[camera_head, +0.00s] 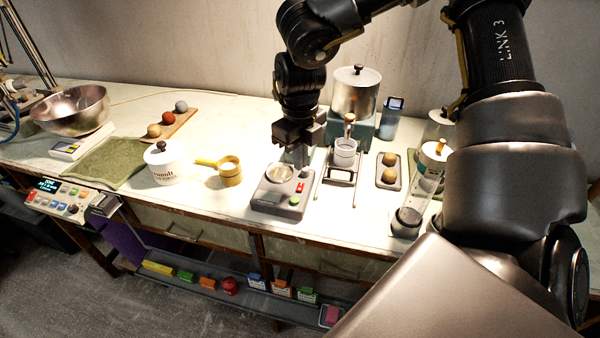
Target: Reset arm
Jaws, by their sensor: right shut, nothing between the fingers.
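My right arm comes in from the right and bends over the table. Its gripper (300,156) points down and is shut, with nothing held. It hangs just above and behind a small grey scale (281,192) with a round pan and coloured buttons. Whether the fingertips touch anything behind the scale I cannot tell. My left gripper is not in view.
Left of the scale are a yellow scoop (230,171), a white lidded jar (164,163) and a metal bowl (72,110). The front strip of table (215,207) is clear.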

